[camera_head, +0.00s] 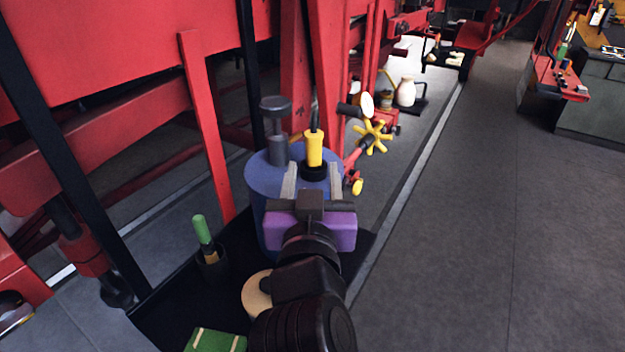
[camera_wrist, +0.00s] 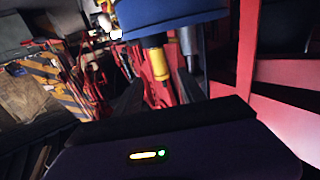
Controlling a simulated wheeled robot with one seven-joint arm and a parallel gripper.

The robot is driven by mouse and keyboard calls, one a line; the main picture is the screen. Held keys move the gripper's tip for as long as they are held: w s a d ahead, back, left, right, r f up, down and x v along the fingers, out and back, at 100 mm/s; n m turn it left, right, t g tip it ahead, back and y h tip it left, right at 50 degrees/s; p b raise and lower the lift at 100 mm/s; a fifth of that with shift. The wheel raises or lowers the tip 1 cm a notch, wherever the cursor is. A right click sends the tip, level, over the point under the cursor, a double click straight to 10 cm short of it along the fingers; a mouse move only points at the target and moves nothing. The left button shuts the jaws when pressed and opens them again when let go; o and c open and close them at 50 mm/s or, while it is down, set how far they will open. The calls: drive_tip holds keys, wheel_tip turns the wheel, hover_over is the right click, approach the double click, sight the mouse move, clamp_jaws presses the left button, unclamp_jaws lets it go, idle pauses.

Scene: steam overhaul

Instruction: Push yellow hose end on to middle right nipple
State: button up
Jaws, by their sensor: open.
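The yellow hose end (camera_head: 314,148) stands upright in a dark round holder (camera_head: 314,172) on top of a blue drum (camera_head: 263,182). A dark stem rises from its top. My gripper (camera_head: 313,180) is open, its two grey fingers reaching over the drum's near side, one on each side of the holder. In the wrist view the yellow hose end (camera_wrist: 159,64) shows between and beyond the open fingers of my gripper (camera_wrist: 160,92), with nothing held. I cannot make out the middle right nipple.
A grey capped post (camera_head: 276,130) stands left of the hose end on the drum. A yellow star handwheel (camera_head: 374,137) is to the right. A green-handled tool (camera_head: 202,232) stands in the black tray (camera_head: 170,300). Red framework (camera_head: 205,125) lies left and behind; open floor (camera_head: 460,220) is right.

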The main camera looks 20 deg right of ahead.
sight(314, 149)
drive_tip(key=shift+x, duration=3.55)
drive_tip(key=shift+c, duration=0.5)
clamp_jaws()
drive_tip(key=shift+r, duration=0.1)
wheel_tip(314, 149, up, 6)
drive_tip(key=p, duration=0.4)
